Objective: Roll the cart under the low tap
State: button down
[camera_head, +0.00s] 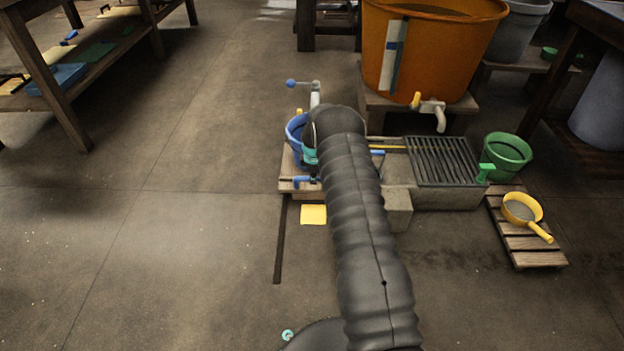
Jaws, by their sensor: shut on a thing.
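The cart (287,178) is a low wooden platform at the centre, left of my arm. A blue bucket (294,131) stands on it, partly hidden by my arm. A blue handle (302,182) shows at the cart's front. My gripper (317,179) is at this handle and shut on it; my arm hides most of the gripper and the exact contact. A pale upright pipe (315,94) with a blue-knobbed lever rises behind the bucket. A white tap (438,115) with a yellow handle juts from the orange tub (435,50), right of the cart.
A dark strip (281,240) runs on the floor in front of the cart, beside a yellow square (313,215). Right of my arm are a grated stone trough (442,160), a green bucket (507,155) and a yellow pan (522,208) on slats. The left floor is clear.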

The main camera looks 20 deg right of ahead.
jog(key=shift+w+r, duration=0.1)
jog(key=shift+w, duration=0.2)
jog(key=c, duration=1)
grip_release()
jog(key=shift+s, duration=0.1)
jog(key=r, duration=0.4)
jog(key=s+r, duration=0.1)
jog(key=r, duration=0.2)
jog(key=s+r, duration=0.1)
jog(key=r, duration=0.3)
jog(key=shift+a+r, duration=0.3)
jog(key=shift+a, duration=0.1)
